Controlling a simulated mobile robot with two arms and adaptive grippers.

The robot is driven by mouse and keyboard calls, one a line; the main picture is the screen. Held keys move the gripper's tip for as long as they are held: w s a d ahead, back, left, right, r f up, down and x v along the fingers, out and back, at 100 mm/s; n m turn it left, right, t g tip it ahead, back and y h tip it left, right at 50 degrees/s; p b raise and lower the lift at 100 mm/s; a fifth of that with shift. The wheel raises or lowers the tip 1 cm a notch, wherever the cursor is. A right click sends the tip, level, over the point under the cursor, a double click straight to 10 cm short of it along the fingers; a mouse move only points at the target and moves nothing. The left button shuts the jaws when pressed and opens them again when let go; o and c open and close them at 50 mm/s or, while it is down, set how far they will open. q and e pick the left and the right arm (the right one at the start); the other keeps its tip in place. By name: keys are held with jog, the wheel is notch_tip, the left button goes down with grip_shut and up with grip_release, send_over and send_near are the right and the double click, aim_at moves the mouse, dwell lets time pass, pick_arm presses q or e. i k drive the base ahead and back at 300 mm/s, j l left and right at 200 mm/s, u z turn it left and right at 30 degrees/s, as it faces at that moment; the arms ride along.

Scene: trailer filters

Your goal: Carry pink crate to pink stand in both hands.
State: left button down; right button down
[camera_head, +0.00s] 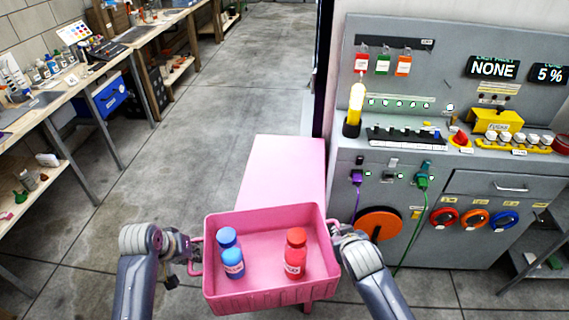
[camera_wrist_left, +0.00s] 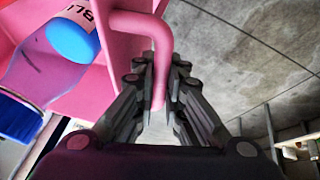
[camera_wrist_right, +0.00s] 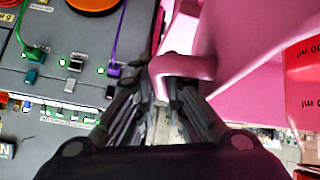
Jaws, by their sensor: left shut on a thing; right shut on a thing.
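A grey control cabinet (camera_head: 440,180) with cables and an orange reel (camera_head: 378,223) stands close on the right. Workbenches (camera_head: 60,95) with tools and a blue bin (camera_head: 110,95) line the left. Clear concrete floor (camera_head: 190,140) lies between the benches and the stand.

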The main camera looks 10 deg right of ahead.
aim_at(275, 187)
jog(key=i+l, duration=0.15)
jog(key=i, duration=0.45)
jog(key=i+l, duration=0.15)
jog(key=i, duration=0.45)
